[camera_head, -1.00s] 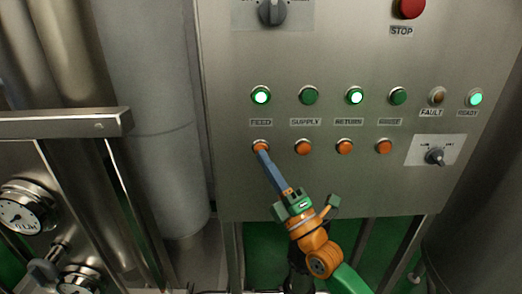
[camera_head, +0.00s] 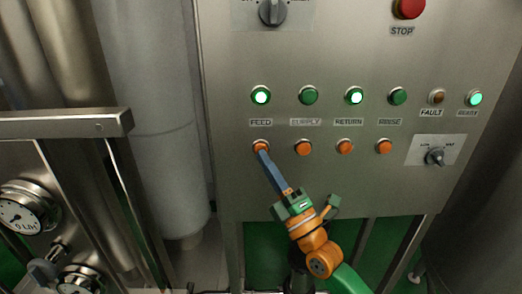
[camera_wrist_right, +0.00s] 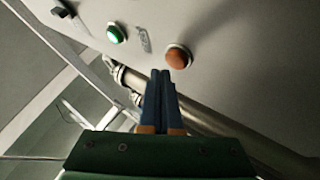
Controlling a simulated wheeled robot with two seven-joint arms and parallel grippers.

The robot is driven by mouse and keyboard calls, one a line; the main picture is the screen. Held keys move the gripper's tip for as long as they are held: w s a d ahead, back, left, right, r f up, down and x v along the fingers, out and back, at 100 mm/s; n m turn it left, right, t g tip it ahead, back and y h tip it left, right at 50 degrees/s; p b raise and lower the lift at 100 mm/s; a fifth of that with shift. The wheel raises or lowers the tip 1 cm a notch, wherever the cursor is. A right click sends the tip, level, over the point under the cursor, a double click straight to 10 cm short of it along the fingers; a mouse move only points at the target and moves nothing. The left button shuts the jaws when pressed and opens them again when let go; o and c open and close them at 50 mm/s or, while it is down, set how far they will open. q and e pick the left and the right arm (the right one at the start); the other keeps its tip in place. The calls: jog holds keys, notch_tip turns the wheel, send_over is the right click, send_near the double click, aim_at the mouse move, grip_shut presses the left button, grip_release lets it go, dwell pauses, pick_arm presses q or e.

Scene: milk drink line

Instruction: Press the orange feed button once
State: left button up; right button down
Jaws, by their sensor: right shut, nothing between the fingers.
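The orange feed button (camera_head: 259,146) sits on the steel panel under the FEED label (camera_head: 261,122), at the left end of a row of orange buttons. My right gripper (camera_head: 263,153) is shut and empty, its blue fingers together. In the head view its tips overlap the lower edge of the feed button. In the right wrist view an orange button (camera_wrist_right: 179,56) shows just right of and above the fingertips (camera_wrist_right: 160,74). I cannot tell whether the tips touch it. The green lamp (camera_head: 260,96) above the FEED label is lit. My left gripper is not in view.
More orange buttons (camera_head: 302,147) stand to the right, below a row of lamps. A red STOP button (camera_head: 409,8) is at the top right. A selector switch (camera_head: 435,156) is at the right. Pipes and a gauge (camera_head: 26,212) are at the left.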

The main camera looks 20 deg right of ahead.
jog(key=shift+w, duration=0.1)
jog(key=shift+w+d, duration=0.1)
jog(key=shift+w, duration=0.25)
jog(key=shift+w+d+b, duration=0.15)
jog(key=shift+w+b, duration=0.2)
jog(key=shift+b, duration=0.1)
dwell(0.7)
jog(key=shift+s+a+p, duration=0.25)
jog(key=shift+s+p, duration=0.5)
jog(key=shift+s, duration=0.05)
